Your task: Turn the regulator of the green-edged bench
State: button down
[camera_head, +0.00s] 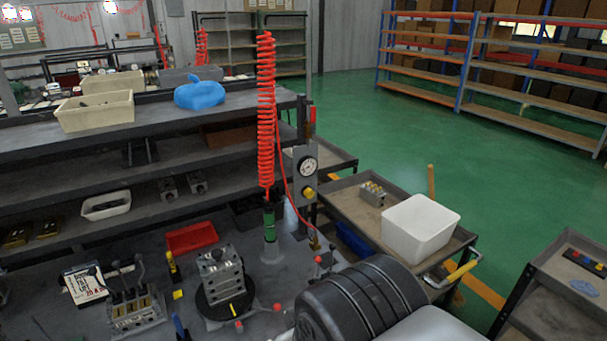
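A grey upright panel (305,178) at the right end of the bench carries a round white pressure gauge (308,165). Just below the gauge is a yellow knob (309,192), which looks like the regulator. The bench top (245,295) is grey, and I see no clear green edge on it from here. A coiled red air hose (266,110) hangs left of the panel, above a green-banded fitting (269,222). My gripper is not in view. A dark ribbed body, perhaps part of my arm, fills the lower middle, in front of the bench's right end.
A valve block (220,270) stands on a black round base, with a lever block (137,308) to its left. A red tray (191,237) lies behind. Right of the bench, a cart (345,205) holds a white bin (420,228). Green floor is free beyond.

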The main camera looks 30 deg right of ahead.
aim_at(309, 192)
jog(key=i+z, duration=0.4)
jog(key=i+j+z, duration=0.35)
jog(key=i+l, duration=0.1)
